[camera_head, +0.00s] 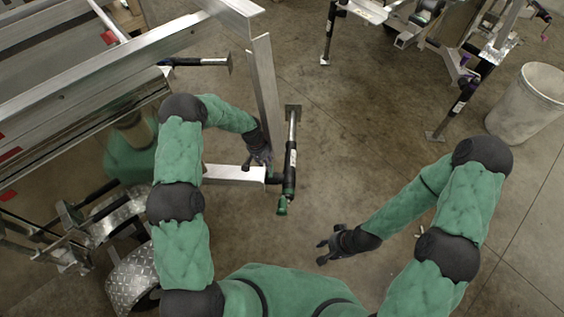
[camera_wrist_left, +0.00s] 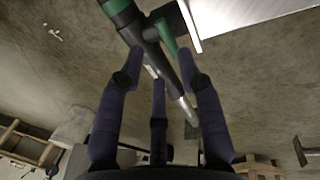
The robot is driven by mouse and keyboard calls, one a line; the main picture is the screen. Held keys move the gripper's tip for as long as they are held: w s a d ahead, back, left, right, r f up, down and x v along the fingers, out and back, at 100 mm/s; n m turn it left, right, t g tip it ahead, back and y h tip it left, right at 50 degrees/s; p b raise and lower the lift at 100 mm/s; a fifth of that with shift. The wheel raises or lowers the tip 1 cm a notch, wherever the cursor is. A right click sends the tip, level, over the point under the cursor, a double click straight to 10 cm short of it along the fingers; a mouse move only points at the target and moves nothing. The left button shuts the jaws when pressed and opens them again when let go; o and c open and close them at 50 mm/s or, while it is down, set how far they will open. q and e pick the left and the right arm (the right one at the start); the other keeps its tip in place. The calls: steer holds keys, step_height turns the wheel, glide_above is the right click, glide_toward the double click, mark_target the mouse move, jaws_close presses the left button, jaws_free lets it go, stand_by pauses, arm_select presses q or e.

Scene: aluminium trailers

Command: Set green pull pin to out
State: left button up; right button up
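A trailer jack (camera_head: 291,160) with a black and silver tube stands at the end of a silver trailer beam (camera_head: 232,174). In the left wrist view, the jack tube (camera_wrist_left: 151,50) runs diagonally past my fingertips. A green pin-like piece (camera_wrist_left: 166,36), apparently the green pull pin, sticks out by the black bracket there; I cannot make it out in the head view. My left gripper (camera_head: 264,160) is beside the jack, above the beam. Its fingers (camera_wrist_left: 162,62) are spread on both sides of the green piece, with no clear contact. My right gripper (camera_head: 322,250) is open, empty, over bare floor.
A tall aluminium post (camera_head: 265,90) rises close beside my left forearm. The trailer frame (camera_head: 110,70) fills the left side, with a diamond-plate fender (camera_head: 135,275) below. A grey bin (camera_head: 528,105) and another trailer stand at upper right. The middle floor is clear.

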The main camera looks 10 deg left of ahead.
mark_target(271, 174)
arm_select(q)
steer(key=f+b, duration=0.1)
steer(key=f, duration=0.2)
steer(key=d+f+b, duration=0.1)
steer(key=f, duration=0.3)
steer(key=d+f+b, duration=0.1)
steer(key=f, duration=0.2)
steer(key=shift+w+f+b, duration=0.2)
steer(key=shift+w+b, duration=0.1)
steer(key=shift+b, duration=0.1)
jaws_close()
